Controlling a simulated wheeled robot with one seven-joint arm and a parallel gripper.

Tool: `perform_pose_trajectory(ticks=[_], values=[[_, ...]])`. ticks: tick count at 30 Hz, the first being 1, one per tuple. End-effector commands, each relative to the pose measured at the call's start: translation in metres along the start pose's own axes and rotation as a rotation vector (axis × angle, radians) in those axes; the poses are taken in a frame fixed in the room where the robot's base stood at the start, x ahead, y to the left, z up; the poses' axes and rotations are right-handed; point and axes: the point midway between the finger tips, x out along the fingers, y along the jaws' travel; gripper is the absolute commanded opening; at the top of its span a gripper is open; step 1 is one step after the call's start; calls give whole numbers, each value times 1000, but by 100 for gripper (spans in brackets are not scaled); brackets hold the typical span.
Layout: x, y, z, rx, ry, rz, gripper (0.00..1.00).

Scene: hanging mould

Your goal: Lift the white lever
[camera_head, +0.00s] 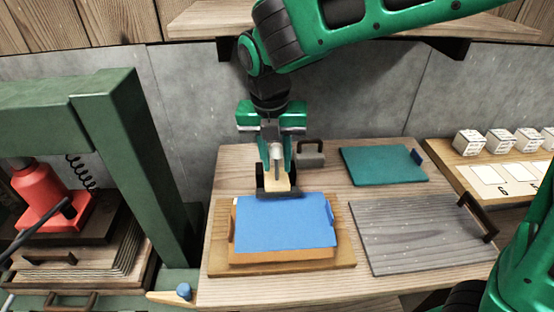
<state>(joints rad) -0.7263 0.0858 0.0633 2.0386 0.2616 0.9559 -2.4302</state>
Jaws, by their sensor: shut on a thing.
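My gripper (276,184) points down at the middle of the wooden bench, just behind a blue sheet (287,222). It is shut on a small pale wood-coloured piece (278,182), which shows between the dark fingertips. I cannot tell whether this piece is part of something larger or touches the blue sheet. I cannot clearly make out a white lever. A pale wooden bar (160,297) with a blue knob (184,290) sticks out at the front left of the bench.
The blue sheet lies on brown boards (285,267). A green press (115,130) with a red jack (40,195) stands at the left. A teal board (382,166), a grey board (410,236) and a grey block with a handle (311,153) lie rightward. White boxes (468,142) stand far right.

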Motion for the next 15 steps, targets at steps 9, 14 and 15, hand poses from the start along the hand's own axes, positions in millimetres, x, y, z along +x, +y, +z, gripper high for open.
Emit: perform_pose_trajectory(ticks=[9,14,15], values=[[-1,1,0,-1,-3,2,46],[-1,1,0,-1,-3,2,46],[-1,1,0,0,-3,2,46]])
